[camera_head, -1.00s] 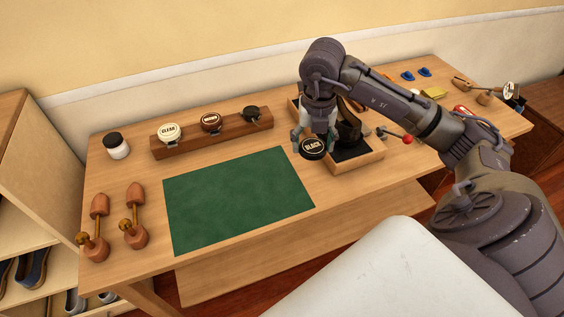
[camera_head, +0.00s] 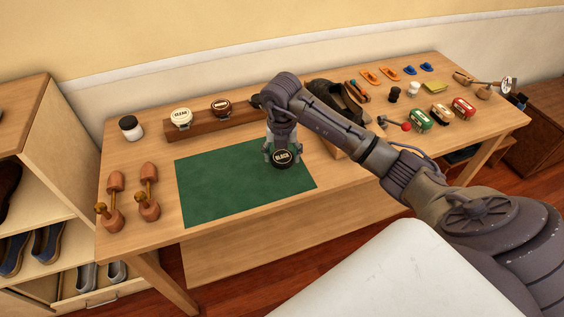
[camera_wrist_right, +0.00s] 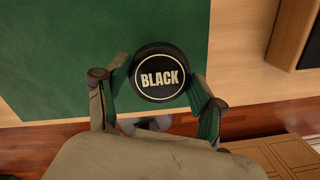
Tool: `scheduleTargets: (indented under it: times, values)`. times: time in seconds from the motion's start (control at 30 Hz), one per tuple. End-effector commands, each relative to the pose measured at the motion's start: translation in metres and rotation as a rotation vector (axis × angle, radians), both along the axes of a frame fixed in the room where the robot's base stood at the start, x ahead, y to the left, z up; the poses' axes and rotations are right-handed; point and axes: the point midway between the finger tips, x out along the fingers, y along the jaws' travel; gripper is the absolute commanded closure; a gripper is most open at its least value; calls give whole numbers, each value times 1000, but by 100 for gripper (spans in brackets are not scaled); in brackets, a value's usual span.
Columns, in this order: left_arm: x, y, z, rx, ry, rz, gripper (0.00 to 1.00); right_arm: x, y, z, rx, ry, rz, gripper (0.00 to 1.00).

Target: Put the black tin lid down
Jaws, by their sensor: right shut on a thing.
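The black tin lid (camera_head: 282,158) is a round black disc with a white ring and the word BLACK. My right gripper (camera_head: 282,152) is shut on it, over the right part of the green mat (camera_head: 225,185). In the right wrist view the lid (camera_wrist_right: 160,76) sits between the two fingertips of my right gripper (camera_wrist_right: 160,84), label facing the camera. Whether the lid touches the mat I cannot tell. My left gripper is not in view.
A wooden rack (camera_head: 205,126) holding the CLEAR tin (camera_head: 181,117) and a brown-topped tin (camera_head: 221,106) stands behind the mat. A dark shoe (camera_head: 335,98) is behind my arm. The mat's left part is clear.

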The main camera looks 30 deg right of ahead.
Motion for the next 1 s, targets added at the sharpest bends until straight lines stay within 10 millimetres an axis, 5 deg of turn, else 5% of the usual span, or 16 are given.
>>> scheduleTargets:
  times: [0.33,0.73,0.77,0.8,0.9,1.0]
  values:
    - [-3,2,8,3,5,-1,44,0,1,-38,1,4,0,49]
    - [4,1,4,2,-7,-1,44,1,0,-46,-1,1,1,49]
    - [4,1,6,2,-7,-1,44,1,0,-45,-1,1,1,26]
    - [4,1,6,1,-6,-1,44,1,0,-44,-1,1,1,20]
    - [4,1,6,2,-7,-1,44,1,0,-44,0,1,1,6]
    - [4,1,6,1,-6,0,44,1,0,-44,0,1,1,6]
